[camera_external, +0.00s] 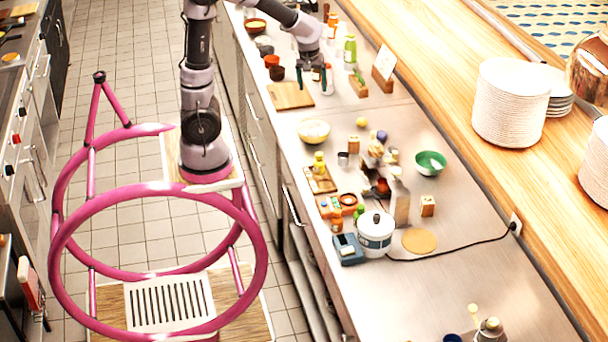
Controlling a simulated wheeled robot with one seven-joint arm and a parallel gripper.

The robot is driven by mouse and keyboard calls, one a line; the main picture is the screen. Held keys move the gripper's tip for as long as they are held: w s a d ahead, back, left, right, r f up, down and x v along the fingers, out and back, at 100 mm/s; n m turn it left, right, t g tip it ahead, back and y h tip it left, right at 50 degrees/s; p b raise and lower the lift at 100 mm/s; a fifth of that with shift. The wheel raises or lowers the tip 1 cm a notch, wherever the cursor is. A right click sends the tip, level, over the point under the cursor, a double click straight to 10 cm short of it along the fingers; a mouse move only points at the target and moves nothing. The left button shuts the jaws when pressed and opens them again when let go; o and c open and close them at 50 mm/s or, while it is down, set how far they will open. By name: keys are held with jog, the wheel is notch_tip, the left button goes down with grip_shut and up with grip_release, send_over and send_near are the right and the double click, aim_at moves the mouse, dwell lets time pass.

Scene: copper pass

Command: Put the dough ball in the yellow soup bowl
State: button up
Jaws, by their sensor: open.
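My gripper (311,76) is open, pointing down over the far part of the steel counter, close to a small bottle and to the right of a wooden board. A pale yellow bowl (314,131) stands nearer on the counter, at its left side; it looks like the yellow soup bowl, though its contents are too small to tell. A small pale round thing (361,122) to the right of it may be the dough ball; I cannot be sure. Another bowl with a yellow inside (256,25) stands at the far left end of the counter.
A wooden board (291,95) lies at the counter's left edge. Bottles, a green bowl (431,162), a white pot (375,234) and small blocks crowd the middle. Plate stacks (509,102) stand on the wooden shelf at right. The near counter is mostly clear.

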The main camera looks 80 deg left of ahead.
jog(key=s+d+r+m+t, duration=0.5)
jog(key=s+d+r+m, duration=0.2)
jog(key=s+r+m, duration=0.6)
jog(key=r+m, duration=0.1)
jog(key=m, duration=0.3)
jog(key=shift+s+d+t, duration=0.2)
jog(key=shift+t, duration=0.2)
